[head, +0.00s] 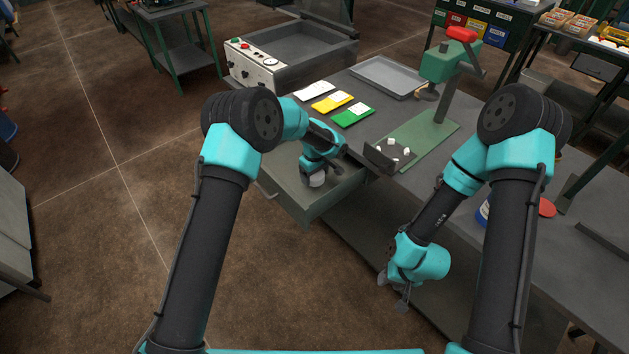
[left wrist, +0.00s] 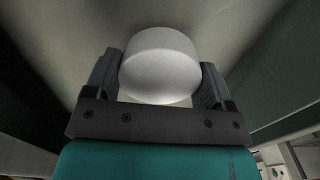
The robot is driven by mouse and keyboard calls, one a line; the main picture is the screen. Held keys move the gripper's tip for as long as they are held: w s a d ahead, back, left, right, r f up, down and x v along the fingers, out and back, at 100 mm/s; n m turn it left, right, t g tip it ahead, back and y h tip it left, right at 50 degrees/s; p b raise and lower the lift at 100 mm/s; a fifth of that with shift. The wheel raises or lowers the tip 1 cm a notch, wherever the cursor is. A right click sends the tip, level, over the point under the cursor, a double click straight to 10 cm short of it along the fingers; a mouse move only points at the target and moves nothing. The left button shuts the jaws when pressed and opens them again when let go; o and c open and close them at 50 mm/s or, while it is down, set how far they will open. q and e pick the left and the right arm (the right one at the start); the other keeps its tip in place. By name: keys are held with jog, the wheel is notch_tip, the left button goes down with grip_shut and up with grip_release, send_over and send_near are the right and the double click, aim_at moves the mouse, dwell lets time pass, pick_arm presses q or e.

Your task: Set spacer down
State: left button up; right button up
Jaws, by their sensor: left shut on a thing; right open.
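The spacer (left wrist: 160,68) is a white, short round cylinder. In the left wrist view it sits between the two dark fingers of my left gripper (left wrist: 158,80), which is shut on it. In the head view the left gripper (head: 314,176) points down into an open grey-green drawer (head: 318,205) at the bench front, with the white spacer (head: 317,181) low at its tip. Whether the spacer touches the drawer floor I cannot tell. My right gripper (head: 394,288) is open and empty, low in front of the bench.
On the bench (head: 385,112) are green (head: 353,116), yellow (head: 332,102) and white packets, a grey tray (head: 388,76) and a green press (head: 445,80). A dark holder (head: 388,156) with several white pieces stands right of the drawer. The drawer walls surround my left gripper.

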aim_at(314, 180)
pick_arm(q)
jog(key=shift+f, duration=1.6)
jog(key=shift+f, duration=0.15)
jog(key=o, duration=1.1)
notch_tip(314, 180, up, 12)
jog(key=shift+r, duration=0.15)
